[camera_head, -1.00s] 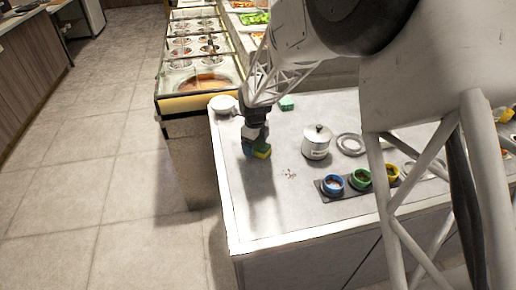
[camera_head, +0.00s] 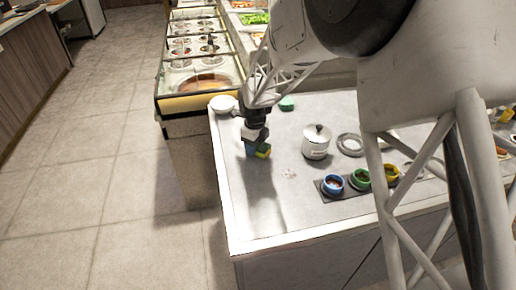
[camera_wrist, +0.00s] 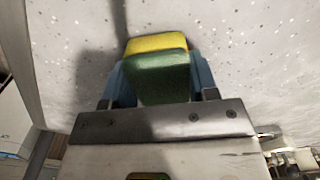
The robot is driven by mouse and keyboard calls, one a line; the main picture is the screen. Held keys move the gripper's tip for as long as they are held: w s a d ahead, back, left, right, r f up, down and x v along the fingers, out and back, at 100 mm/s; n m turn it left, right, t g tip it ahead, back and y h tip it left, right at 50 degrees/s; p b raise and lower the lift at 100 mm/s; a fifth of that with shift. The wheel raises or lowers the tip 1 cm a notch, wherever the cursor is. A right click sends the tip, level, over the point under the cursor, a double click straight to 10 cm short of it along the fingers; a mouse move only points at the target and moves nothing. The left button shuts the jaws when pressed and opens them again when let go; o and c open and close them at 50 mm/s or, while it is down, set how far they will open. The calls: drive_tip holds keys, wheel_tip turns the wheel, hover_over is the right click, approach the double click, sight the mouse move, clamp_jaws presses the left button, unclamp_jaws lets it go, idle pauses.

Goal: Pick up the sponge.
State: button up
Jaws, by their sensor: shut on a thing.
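The sponge (camera_wrist: 160,75) is a block with a green layer and a yellow layer (camera_wrist: 158,43), seen close up in the wrist view. My gripper (camera_wrist: 161,82) has a blue-grey finger on each side of it and is shut on it. In the head view the sponge (camera_head: 263,151) shows as a small green and yellow patch under my gripper (camera_head: 256,147), at the left part of the counter. My fingers partly hide it there. I cannot tell whether it touches the counter.
A lidded metal pot (camera_head: 316,143) stands right of my gripper. A dark tray (camera_head: 325,192) holds blue, green and yellow sauce cups. A white bowl (camera_head: 223,104) and a small green object (camera_head: 287,103) sit toward the back. The counter's front left is clear.

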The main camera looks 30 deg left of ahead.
drive_tip(key=shift+r, duration=0.15)
drive_tip(key=shift+c, duration=0.3)
drive_tip(key=shift+r, duration=1.45)
drive_tip(key=shift+s+d+r, duration=0.2)
drive_tip(key=s+d, duration=0.3)
drive_tip(key=s+d+r, duration=0.1)
drive_tip(key=s+d, duration=0.6)
drive_tip(key=d, duration=0.1)
drive_tip(key=shift+s+r, duration=0.2)
drive_tip(key=shift+s, duration=0.15)
drive_tip(key=o, duration=0.3)
drive_tip(key=shift+c, duration=0.9)
